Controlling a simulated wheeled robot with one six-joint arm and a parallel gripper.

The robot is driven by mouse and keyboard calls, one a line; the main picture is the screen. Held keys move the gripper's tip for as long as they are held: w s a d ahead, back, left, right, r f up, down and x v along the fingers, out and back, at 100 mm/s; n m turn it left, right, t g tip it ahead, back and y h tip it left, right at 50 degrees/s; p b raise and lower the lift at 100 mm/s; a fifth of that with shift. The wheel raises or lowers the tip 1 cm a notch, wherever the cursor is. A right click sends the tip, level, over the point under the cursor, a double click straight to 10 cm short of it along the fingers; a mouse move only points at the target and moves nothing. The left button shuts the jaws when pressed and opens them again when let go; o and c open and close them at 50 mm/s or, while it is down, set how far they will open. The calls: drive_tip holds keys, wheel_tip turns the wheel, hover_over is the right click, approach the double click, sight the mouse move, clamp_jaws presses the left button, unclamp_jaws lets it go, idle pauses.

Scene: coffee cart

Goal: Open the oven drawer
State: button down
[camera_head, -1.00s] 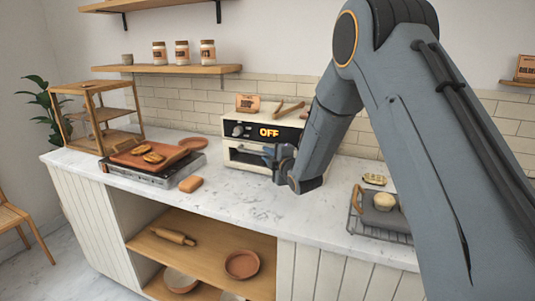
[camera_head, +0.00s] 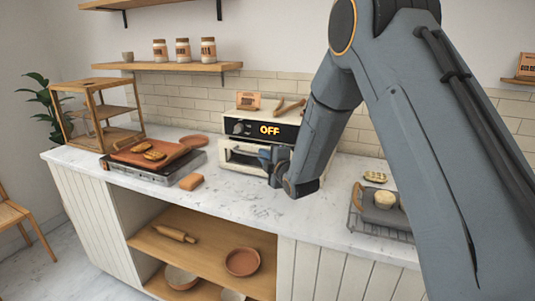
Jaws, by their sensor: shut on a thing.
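The oven (camera_head: 234,141) is a small cream box on the marble counter, with a dark panel that reads "OFF". Its drawer front (camera_head: 240,158) is below the panel, and a dark gap shows at the drawer's top. My gripper (camera_head: 266,158) is at the right side of the drawer front, shut on the drawer handle. The fingers and my arm hide most of the handle and the oven's right part.
A wire rack (camera_head: 378,226) stands at the right. The counter in front of the oven is clear.

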drive_tip(key=s+a, duration=0.2)
drive_tip(key=s, duration=0.5)
drive_tip(key=s+a, duration=0.3)
drive_tip(key=s, duration=0.3)
drive_tip(key=shift+s, duration=0.4)
drive_tip(key=c, duration=2.1)
unclamp_jaws()
drive_tip(key=shift+b+v, duration=0.9)
drive_tip(key=shift+v, duration=3)
